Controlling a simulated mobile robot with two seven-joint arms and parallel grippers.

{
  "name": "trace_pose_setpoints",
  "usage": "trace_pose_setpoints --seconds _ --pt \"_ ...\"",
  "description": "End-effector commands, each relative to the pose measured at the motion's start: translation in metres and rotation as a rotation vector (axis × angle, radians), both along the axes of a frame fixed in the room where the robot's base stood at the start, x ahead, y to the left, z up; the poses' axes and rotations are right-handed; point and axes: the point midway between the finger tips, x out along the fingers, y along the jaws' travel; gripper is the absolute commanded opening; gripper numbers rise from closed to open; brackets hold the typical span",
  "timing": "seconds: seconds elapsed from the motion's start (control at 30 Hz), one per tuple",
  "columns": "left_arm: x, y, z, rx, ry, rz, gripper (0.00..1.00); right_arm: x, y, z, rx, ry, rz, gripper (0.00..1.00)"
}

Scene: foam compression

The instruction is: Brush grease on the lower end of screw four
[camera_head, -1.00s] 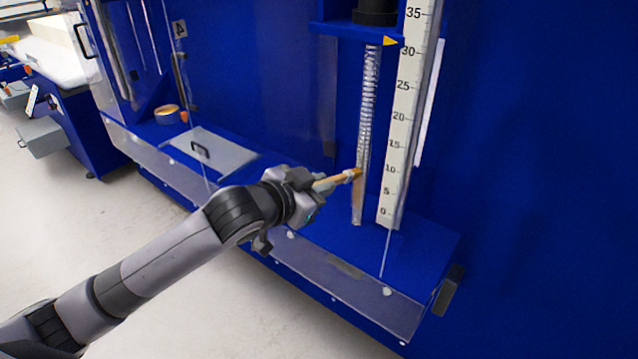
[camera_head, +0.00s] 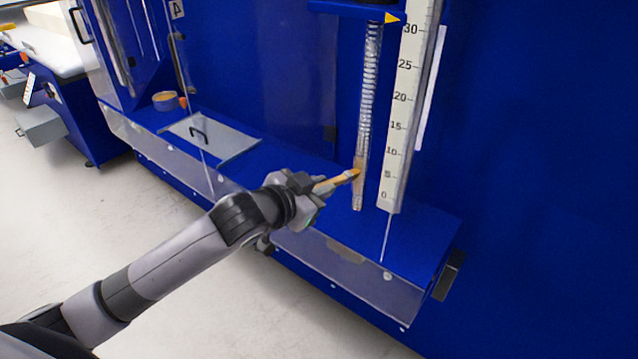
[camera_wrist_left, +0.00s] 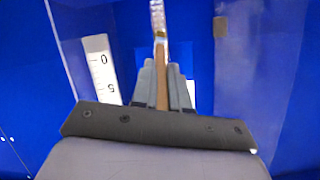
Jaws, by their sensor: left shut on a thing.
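The screw (camera_head: 368,110) stands upright beside the white ruler (camera_head: 404,120) in the head view. Its lower part (camera_head: 358,197) looks brownish and smooth, just above the blue ledge. My left gripper (camera_head: 312,190) is shut on the wooden handle of a brush (camera_head: 335,183), left of the screw. The brush tip meets or overlaps the screw's lower part; actual contact cannot be told. In the left wrist view the brush handle (camera_wrist_left: 162,75) runs up between the fingers of my left gripper (camera_wrist_left: 162,80). My right gripper is not in view.
An open tub of tan content (camera_head: 166,101) stands on the blue ledge at the left, near a grey plate with a handle (camera_head: 228,143). A clear guard (camera_head: 340,265) runs along the ledge's front. A label "4" (camera_head: 177,9) is on a panel upper left.

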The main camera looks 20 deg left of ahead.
Motion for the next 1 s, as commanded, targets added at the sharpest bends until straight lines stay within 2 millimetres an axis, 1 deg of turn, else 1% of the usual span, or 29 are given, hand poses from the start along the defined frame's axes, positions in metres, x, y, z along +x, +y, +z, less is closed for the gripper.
trace_pose_setpoints --seconds 0.03,0.1,0.83,1.0 --pt "0.000 0.000 -0.005 0.000 0.002 0.001 0.00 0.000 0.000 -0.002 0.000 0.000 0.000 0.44" --pt "0.001 0.000 -0.009 0.000 0.003 0.001 0.00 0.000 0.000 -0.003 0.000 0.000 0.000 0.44" --pt "0.000 0.000 -0.040 0.001 0.002 0.001 0.00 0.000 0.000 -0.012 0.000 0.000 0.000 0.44" --pt "0.001 0.000 -0.050 0.001 0.002 0.001 0.00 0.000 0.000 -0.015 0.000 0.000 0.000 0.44"
